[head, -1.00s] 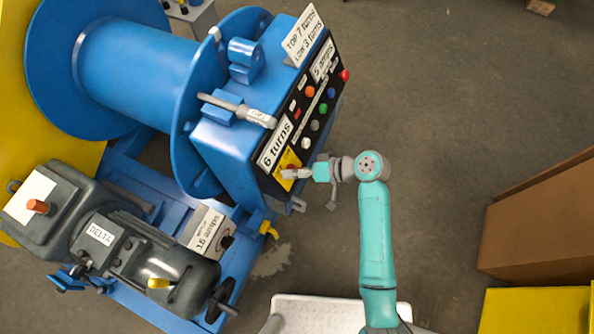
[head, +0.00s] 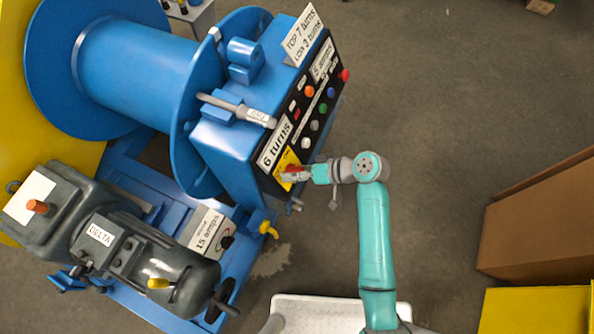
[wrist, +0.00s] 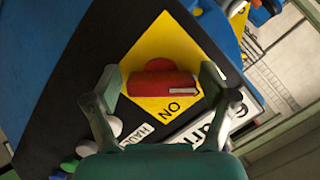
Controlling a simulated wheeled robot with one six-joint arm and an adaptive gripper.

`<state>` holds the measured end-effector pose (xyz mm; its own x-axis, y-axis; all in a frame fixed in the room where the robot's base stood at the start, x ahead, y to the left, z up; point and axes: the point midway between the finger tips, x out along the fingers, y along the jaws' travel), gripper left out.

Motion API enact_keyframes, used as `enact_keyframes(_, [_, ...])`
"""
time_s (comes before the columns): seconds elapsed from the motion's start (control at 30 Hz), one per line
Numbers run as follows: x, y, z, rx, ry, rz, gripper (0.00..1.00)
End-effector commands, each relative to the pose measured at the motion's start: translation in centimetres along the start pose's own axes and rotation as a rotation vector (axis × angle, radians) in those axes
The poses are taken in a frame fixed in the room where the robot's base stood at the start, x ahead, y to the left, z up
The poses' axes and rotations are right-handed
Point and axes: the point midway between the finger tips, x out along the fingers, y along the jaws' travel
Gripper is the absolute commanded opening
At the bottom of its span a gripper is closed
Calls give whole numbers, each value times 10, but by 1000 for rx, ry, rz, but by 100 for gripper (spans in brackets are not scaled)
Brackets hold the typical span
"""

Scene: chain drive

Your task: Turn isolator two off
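A red rotary switch (wrist: 160,84) sits on a yellow plate (wrist: 158,50) lettered ON, upside down in the wrist view. Its bar handle lies across the picture with a pale mark near its right end. No isolator number is readable on it. In the head view the red switch (head: 291,168) is at the lower end of the black control panel (head: 270,180), partly hidden by my gripper (head: 296,175). In the wrist view my gripper (wrist: 160,80) is open. Its fingers stand beside the two ends of the handle, with small gaps seeming to show.
The panel carries several coloured buttons and a "6 turns" label (head: 277,140). A yellow handle (head: 268,229) sticks out below the panel. A motor marked DELTA (head: 100,233) stands at lower left. A brown box (head: 540,225) is at right, with clear floor between.

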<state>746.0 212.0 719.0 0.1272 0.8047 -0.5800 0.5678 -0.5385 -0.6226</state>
Motion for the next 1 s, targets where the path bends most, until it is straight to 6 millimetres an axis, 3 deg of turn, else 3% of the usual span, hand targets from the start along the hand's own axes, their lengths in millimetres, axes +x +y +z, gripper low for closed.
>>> enact_keyframes(0.33, [-1, 0, -1, 0, 3, -1, 93])
enact_keyframes(0.47, [-10, 0, -2, 0, 4, 0, 93])
enact_keyframes(1.0, [-104, 1, -1, 1, 4, 1, 93])
